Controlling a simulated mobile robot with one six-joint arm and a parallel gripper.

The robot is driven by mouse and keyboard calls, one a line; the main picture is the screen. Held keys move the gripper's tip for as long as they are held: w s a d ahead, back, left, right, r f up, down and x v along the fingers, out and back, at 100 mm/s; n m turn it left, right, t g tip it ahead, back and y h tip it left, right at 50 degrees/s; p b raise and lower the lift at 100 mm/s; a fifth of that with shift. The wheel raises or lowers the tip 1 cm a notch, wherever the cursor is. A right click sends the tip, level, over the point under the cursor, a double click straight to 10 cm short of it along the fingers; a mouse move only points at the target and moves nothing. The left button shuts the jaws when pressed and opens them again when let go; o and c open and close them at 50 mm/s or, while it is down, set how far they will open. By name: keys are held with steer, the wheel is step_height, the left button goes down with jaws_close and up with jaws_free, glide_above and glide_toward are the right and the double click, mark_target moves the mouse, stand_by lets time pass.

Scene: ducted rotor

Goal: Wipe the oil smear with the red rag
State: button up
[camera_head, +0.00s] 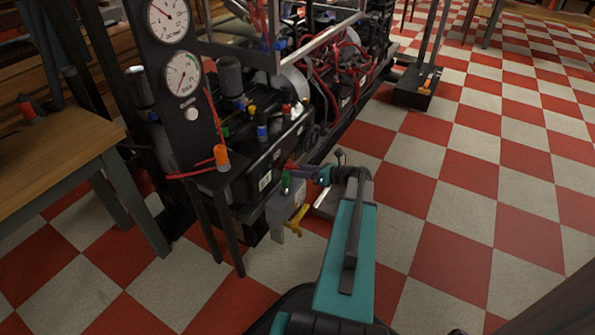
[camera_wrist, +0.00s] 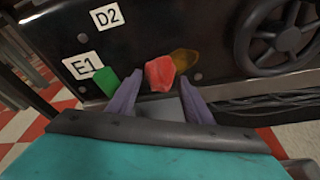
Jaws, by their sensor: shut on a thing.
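My gripper (camera_wrist: 158,97) is shut on the red rag (camera_wrist: 160,73), which sticks out past its purple fingertips in the wrist view. The oil smear (camera_wrist: 186,61) is an amber-brown patch on the dark panel (camera_wrist: 190,25), just right of the rag and partly behind it. The rag is close to the panel; I cannot tell whether it touches. In the head view, my gripper (camera_head: 308,173) reaches the front of the machine, and a small bit of the red rag (camera_head: 291,165) shows at its tip.
A green part (camera_wrist: 106,82) is left of the fingers, near labels E1 (camera_wrist: 83,66) and D2 (camera_wrist: 107,15). A black handwheel (camera_wrist: 275,38) is at right. In the head view, a yellow handle (camera_head: 298,220) sits below my gripper.

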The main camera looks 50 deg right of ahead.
steer(key=shift+w, duration=0.2)
stand_by(0.3)
steer(key=shift+w+d+r+p, duration=0.1)
steer(key=shift+w+d+p, duration=0.1)
steer(key=shift+d+p, duration=0.65)
steer(key=shift+w+d+p, duration=0.15)
steer(key=shift+d+p, duration=0.75)
steer(key=shift+w+d+p, duration=0.3)
steer(key=shift+d+p, duration=0.5)
steer(key=shift+d, duration=0.1)
steer(key=shift+w+d+p, duration=0.3)
steer(key=shift+d+p, duration=0.45)
steer(key=shift+d, duration=0.1)
